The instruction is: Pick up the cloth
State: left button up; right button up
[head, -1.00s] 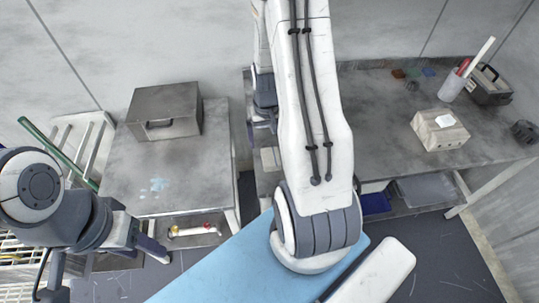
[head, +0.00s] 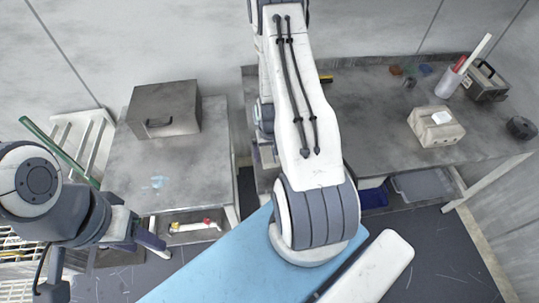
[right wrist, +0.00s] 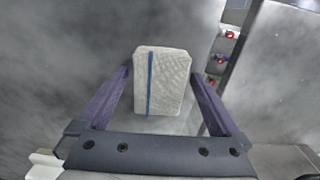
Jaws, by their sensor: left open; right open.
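The cloth (right wrist: 163,80) is a pale grey, folded, textured block with a blue stripe near its left side, seen in the right wrist view on a grey surface. My right gripper (right wrist: 162,92) is open, with one purple finger on each side of the cloth; whether they touch it I cannot tell. In the head view my right arm covers that gripper, and I cannot make out the cloth. My left gripper (head: 130,258) is open and empty at the lower left, in front of the left bench.
The left bench (head: 200,170) carries a grey metal box (head: 164,110). The right bench (head: 370,115) holds a pale box (head: 436,126), a cup of tools (head: 447,83), a toolbox (head: 487,82) and a dark round item (head: 521,128). A gap separates the benches.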

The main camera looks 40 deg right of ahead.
aim_at(270, 154)
jog(key=c, duration=1.2)
jog(key=shift+c, duration=0.2)
jog(key=shift+r, duration=0.55)
notch_tip(270, 154, up, 3)
jog(key=shift+w+d+f+b, duration=0.1)
jog(key=shift+f+b, duration=0.1)
jog(key=shift+b, duration=0.35)
jog(key=s+d+r+b, duration=0.2)
jog(key=s+d+r, duration=0.5)
jog(key=s+d, duration=0.1)
jog(key=shift+d, duration=0.3)
jog(key=shift+r, duration=0.1)
